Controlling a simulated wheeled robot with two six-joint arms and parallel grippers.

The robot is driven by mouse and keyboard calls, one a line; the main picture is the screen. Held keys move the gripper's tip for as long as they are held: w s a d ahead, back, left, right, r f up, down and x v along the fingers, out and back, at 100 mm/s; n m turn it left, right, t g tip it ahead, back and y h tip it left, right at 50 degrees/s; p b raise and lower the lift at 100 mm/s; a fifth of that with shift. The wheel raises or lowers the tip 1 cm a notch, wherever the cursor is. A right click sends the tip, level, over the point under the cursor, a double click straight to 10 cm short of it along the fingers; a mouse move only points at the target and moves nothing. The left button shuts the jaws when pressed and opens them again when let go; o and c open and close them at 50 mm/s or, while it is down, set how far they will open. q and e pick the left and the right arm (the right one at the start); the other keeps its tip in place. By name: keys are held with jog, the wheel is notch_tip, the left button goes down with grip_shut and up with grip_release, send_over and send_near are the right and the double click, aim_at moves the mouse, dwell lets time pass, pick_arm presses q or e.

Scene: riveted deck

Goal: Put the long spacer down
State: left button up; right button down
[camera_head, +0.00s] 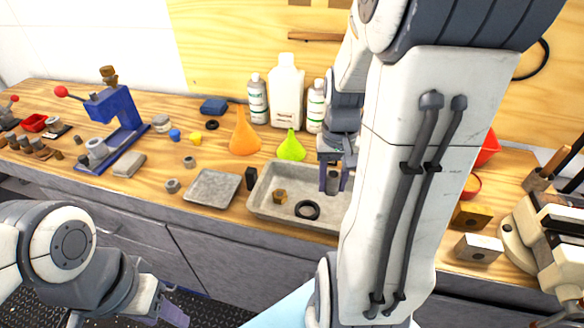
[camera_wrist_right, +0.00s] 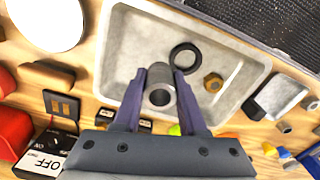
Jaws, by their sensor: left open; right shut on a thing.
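The long spacer (camera_wrist_right: 160,97) is a grey hollow cylinder, seen end-on in the right wrist view. My right gripper (camera_wrist_right: 162,92) is shut on it, one finger on each side. In the head view my right gripper (camera_head: 332,184) points down over the right part of a grey tray (camera_head: 283,224), with the spacer (camera_head: 333,181) between its fingers. I cannot tell whether the spacer touches the tray floor. My left gripper (camera_head: 172,306) is open and empty, low in front of the bench.
A black ring (camera_head: 307,210) and a brass nut (camera_head: 280,196) lie in the tray. An orange funnel (camera_head: 244,135), a green funnel (camera_head: 291,147) and bottles (camera_head: 287,92) stand behind. My right arm hides much of the bench.

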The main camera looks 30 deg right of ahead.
send_over(313, 193)
jog(key=f, duration=0.4)
jog(key=shift+s+a+f, duration=0.15)
jog(key=shift+s, duration=0.2)
jog(key=shift+w+f, duration=0.4)
jog(key=shift+w, duration=0.05)
jog(key=shift+f, duration=1.9)
jog(key=shift+s, duration=0.1)
jog(key=shift+f, duration=0.15)
jog(key=shift+c, duration=2.3)
grip_release()
